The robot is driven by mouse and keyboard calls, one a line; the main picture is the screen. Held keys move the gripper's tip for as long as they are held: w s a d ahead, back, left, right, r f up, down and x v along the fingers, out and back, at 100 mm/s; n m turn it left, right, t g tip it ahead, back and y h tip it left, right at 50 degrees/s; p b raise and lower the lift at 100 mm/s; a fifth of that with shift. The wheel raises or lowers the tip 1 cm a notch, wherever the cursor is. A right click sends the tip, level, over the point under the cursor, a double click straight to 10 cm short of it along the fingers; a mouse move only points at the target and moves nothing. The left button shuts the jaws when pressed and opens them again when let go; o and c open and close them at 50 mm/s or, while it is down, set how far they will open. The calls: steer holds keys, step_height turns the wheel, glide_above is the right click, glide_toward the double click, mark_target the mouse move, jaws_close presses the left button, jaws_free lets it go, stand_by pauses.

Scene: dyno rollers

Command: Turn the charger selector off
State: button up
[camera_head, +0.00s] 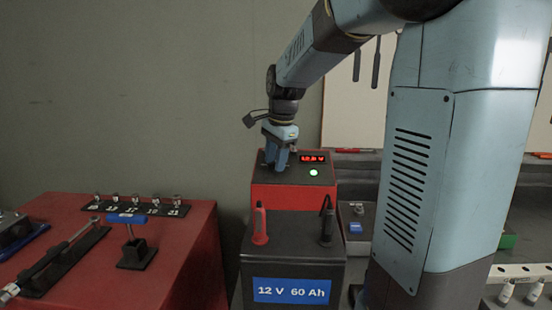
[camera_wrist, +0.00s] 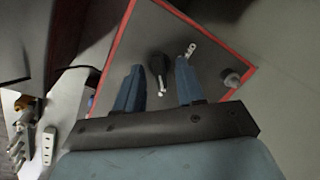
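The charger (camera_head: 290,199) is a red box with a dark top panel, a lit red display (camera_head: 312,158) and a lit green lamp (camera_head: 314,173). My gripper (camera_head: 277,164) points down over the left part of this panel and hides what is under it in the head view. In the wrist view, the red-edged panel (camera_wrist: 205,30) carries a dark knob with a pale tip (camera_wrist: 158,66), probably the selector. My gripper (camera_wrist: 158,84) is open, with one blue finger on each side of the knob and gaps showing. The selector's markings cannot be read.
A black battery (camera_head: 290,268) labelled 12 V 60 Ah stands in front, with a red clamp (camera_head: 260,224) and a black clamp (camera_head: 327,222). A red bench (camera_head: 185,255) with tools is at left. A round grey knob (camera_wrist: 231,79) sits near the right finger.

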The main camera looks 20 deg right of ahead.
jaws_close()
stand_by(0.5)
steer(key=n, duration=0.4)
steer(key=shift+w+a+n+g+h, duration=0.1)
steer(key=shift+w+n+g+h, duration=0.05)
steer(key=shift+n+g+h, duration=0.15)
steer(key=n, duration=0.5)
steer(key=shift+w+a+r+h, duration=0.1)
steer(key=shift+a+h, duration=0.1)
steer(key=shift+h, duration=0.1)
steer(key=n, duration=0.4)
steer(key=shift+a+n+g+h, duration=0.15)
steer(key=shift+n+g+h, duration=0.15)
steer(key=shift+n+h, duration=0.1)
steer(key=n, duration=0.5)
steer(key=shift+a+h, duration=0.15)
steer(key=shift+h, duration=0.25)
jaws_free()
